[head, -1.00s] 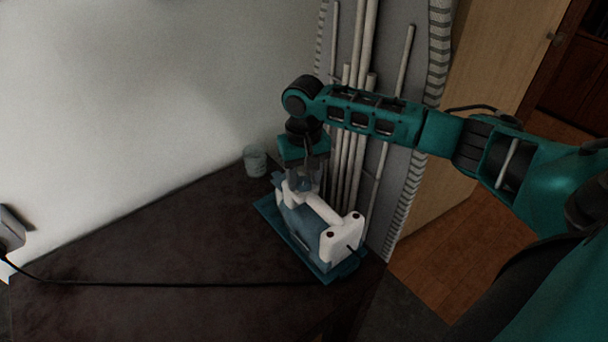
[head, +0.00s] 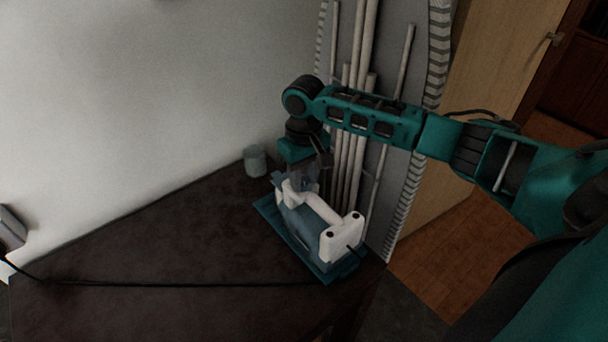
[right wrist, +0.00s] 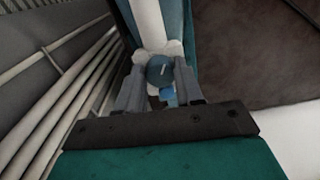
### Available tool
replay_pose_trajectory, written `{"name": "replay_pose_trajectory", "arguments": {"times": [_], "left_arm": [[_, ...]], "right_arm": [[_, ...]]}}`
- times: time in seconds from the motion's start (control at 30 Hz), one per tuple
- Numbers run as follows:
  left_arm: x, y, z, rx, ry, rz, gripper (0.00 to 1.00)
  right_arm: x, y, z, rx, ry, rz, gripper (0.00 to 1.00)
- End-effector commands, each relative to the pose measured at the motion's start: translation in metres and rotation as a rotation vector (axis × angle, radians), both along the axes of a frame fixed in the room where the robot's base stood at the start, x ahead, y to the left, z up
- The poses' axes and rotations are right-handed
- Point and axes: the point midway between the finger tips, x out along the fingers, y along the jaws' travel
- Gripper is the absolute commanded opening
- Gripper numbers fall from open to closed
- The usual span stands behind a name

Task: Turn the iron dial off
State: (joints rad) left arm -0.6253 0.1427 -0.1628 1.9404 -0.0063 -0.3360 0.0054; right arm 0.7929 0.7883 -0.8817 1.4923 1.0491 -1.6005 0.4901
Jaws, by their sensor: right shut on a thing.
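The iron (head: 312,224), blue with a white handle, sits on a blue base plate (head: 299,251) near the right corner of the dark table. Its dial (right wrist: 160,70), round and blue with a pale mark, shows in the right wrist view. My right gripper (head: 299,186) points down at the far end of the iron. In the right wrist view its two grey fingers (right wrist: 160,82) are shut on the dial, one at each side. The gripper hides much of the dial in the head view. My left gripper is not in view.
A pale cup (head: 255,161) stands by the wall behind the iron. A folded ironing board (head: 402,95) leans upright just beyond the table's right edge. A black cord (head: 180,284) runs along the front of the table. The table's middle (head: 170,235) is clear.

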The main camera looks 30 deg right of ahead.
Motion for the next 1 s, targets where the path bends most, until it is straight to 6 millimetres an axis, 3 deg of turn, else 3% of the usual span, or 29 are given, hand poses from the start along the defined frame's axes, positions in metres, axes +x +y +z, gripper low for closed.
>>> {"name": "replay_pose_trajectory", "arguments": {"times": [0.2, 0.23, 0.5, 0.8, 1.0], "left_arm": [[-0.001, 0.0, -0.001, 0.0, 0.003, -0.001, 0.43], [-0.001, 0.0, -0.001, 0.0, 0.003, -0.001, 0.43], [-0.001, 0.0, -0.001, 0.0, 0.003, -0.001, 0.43], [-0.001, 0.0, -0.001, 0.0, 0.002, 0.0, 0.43], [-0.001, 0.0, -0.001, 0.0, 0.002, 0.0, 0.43]], "right_arm": [[0.0, 0.0, 0.001, -0.001, -0.001, 0.002, 0.06], [0.0, 0.0, 0.001, -0.001, -0.001, 0.002, 0.37], [0.0, 0.0, 0.0, -0.001, -0.001, 0.001, 0.62], [0.0, 0.0, 0.004, 0.0, -0.001, 0.0, 0.62], [0.001, 0.0, 0.034, -0.001, -0.006, 0.0, 0.62]]}}
